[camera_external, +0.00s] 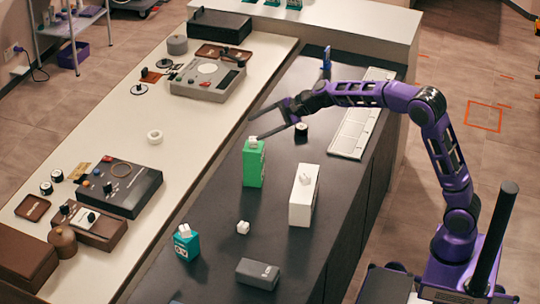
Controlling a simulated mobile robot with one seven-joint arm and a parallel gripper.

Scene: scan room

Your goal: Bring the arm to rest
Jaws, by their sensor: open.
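My purple arm reaches from the lower right up and over the dark counter (275,210). My gripper (258,125) points left, its two black fingers spread apart with nothing between them. It hangs above the counter near its left edge, behind the green carton (253,168) in this view. A small dark round item with a white top (301,129) stands just right of and below the gripper. I cannot tell the exact height of the fingers above the counter.
A white carton (302,200), a teal carton (187,243), a small white item (243,227) and a grey box (258,273) stand on the dark counter. A keyboard-like panel (356,130) lies under my arm. The white counter (175,185) holds consoles (118,187).

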